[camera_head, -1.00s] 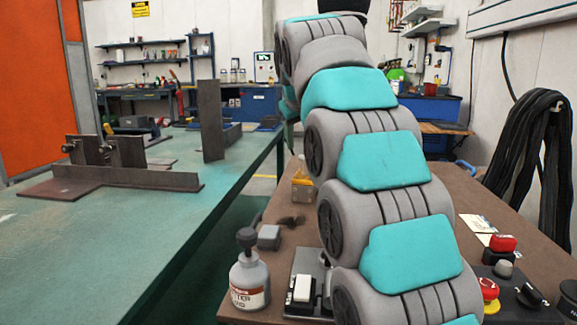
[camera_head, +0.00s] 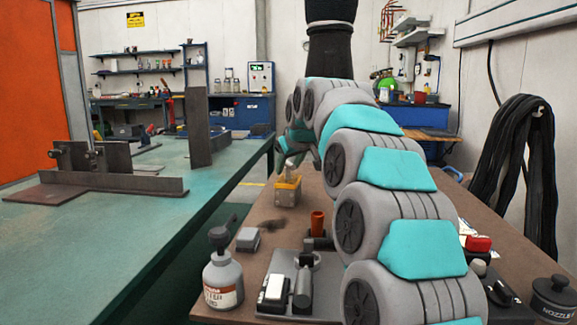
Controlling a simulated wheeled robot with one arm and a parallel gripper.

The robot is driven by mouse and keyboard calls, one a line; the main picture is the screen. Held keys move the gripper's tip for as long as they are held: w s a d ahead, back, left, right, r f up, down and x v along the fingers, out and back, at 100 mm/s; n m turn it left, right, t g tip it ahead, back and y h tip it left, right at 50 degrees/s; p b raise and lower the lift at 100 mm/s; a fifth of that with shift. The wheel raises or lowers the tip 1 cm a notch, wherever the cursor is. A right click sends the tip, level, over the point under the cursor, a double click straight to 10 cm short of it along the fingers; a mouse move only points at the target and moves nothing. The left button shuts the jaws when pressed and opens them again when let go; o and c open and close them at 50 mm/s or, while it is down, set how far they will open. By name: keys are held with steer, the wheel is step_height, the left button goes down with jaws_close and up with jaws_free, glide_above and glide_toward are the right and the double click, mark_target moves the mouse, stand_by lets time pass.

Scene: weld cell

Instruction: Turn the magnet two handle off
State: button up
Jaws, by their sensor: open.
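A small yellow block (camera_head: 288,192) with a pale upright lever-like part (camera_head: 290,170) on top stands on the brown bench. It looks like a switchable magnet, but no number can be read on it. My gripper (camera_head: 297,157) is at the far end of my grey and teal arm, just above and behind this block. It is small in view and partly hidden by my arm. Its jaws are open, and I cannot tell whether they touch the lever.
A red button (camera_head: 478,244) is at right. The green table (camera_head: 95,235) holds steel plates (camera_head: 198,128).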

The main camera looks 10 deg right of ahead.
steer(key=shift+w+f, duration=0.2)
steer(key=shift+c, duration=0.4)
jaws_close()
